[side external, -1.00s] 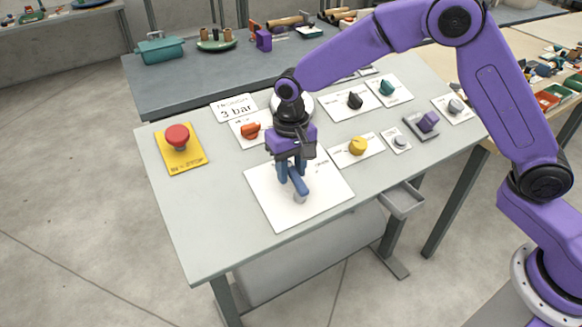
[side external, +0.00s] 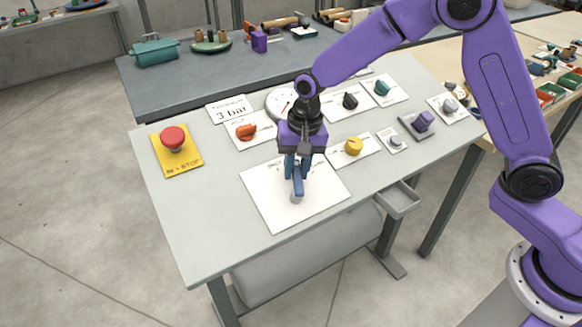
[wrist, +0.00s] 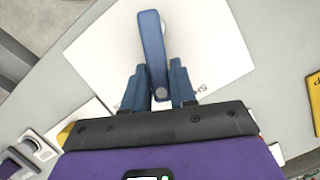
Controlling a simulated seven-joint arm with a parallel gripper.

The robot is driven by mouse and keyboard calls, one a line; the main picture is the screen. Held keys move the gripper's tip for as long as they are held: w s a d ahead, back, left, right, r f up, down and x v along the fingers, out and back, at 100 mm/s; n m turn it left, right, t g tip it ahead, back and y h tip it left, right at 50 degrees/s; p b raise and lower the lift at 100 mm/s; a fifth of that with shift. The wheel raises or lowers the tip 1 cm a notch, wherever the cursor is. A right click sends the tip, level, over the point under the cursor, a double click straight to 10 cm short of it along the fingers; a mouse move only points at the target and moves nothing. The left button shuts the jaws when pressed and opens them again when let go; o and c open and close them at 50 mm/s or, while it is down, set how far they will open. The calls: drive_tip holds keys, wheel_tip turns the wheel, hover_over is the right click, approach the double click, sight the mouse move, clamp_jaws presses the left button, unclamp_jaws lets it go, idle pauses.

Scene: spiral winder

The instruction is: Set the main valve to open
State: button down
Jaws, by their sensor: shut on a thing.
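The main valve is a blue lever (side external: 298,184) on a grey hub (side external: 296,198), mounted on a white plate (side external: 265,197) near the table's front. The lever points from the hub back towards the gauge. My gripper (side external: 298,168) points down, shut on the lever's free end. In the wrist view, the lever (wrist: 151,42) runs from the hub at the top down between the fingers of my gripper (wrist: 158,88), with one finger on each side. Lettering on the plate is partly hidden by my gripper and cannot be read fully.
A red stop button (side external: 173,138) on a yellow base stands at the left. Behind my gripper are an orange knob (side external: 246,131) and a round gauge (side external: 279,101). A yellow knob (side external: 353,146) and a purple switch (side external: 423,120) lie to the right. The front left of the table is clear.

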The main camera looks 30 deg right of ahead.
drive_tip(key=m, duration=0.1)
drive_tip(key=d+m, duration=0.1)
drive_tip(key=shift+s+d+m+t+y, duration=0.15)
drive_tip(key=shift+s+m+t+y, duration=0.15)
drive_tip(key=shift+m+y, duration=0.1)
drive_tip(key=shift+s+d+f+m+t+y, duration=0.15)
drive_tip(key=shift+s+d+m+t+y, duration=0.15)
drive_tip(key=shift+m, duration=0.7)
drive_tip(key=shift+s+d+f+m+t+y, duration=0.1)
drive_tip(key=shift+s+d+m+t+y, duration=0.2)
drive_tip(key=shift+m, duration=0.7)
drive_tip(key=shift+s, duration=0.1)
drive_tip(key=c, duration=1)
unclamp_jaws()
drive_tip(key=v, duration=1.7)
drive_tip(key=shift+r, duration=0.2)
